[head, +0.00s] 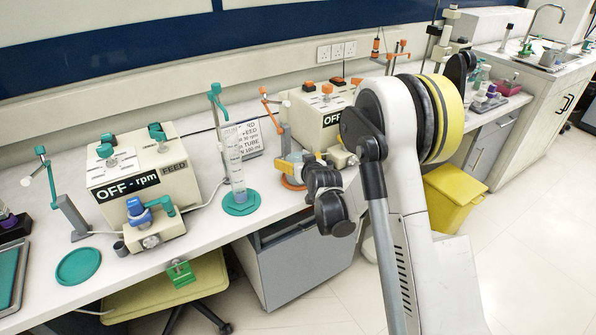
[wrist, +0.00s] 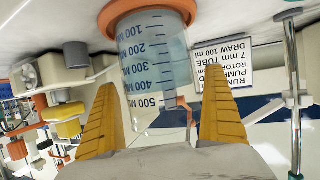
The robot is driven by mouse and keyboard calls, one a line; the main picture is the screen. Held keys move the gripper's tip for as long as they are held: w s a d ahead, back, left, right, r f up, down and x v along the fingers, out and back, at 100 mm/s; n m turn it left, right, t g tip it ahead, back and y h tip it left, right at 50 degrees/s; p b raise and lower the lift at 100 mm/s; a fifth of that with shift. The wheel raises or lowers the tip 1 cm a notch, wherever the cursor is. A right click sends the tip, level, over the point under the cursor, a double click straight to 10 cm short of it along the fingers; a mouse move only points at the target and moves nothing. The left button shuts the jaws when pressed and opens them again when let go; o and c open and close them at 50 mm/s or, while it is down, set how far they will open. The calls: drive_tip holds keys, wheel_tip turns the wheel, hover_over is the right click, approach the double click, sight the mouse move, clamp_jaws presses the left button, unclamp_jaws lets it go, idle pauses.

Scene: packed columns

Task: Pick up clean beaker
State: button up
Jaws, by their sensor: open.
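A clear beaker (wrist: 160,65) with blue markings from 100 to 500 ML fills the middle of the wrist view, which is upside down. Its base stands on an orange disc (wrist: 118,10), and its lower part looks bluish, as if holding liquid. My gripper (wrist: 160,82) is open, with one yellow finger on each side of the beaker. The left finger looks close to the glass; a gap shows on the right. In the head view my arm hides most of this spot, and only part of the orange disc (head: 292,184) shows.
A tall clear cylinder (head: 235,160) stands on a green disc (head: 241,203) to the left. Behind it is a printed sign (head: 245,138). Pump boxes (head: 140,175) and (head: 318,115) stand on the bench. An empty green disc (head: 78,266) lies near the front edge.

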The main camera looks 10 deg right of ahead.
drive_tip(key=c, duration=1.4)
drive_tip(key=shift+r, duration=0.15)
drive_tip(key=shift+c, duration=0.2)
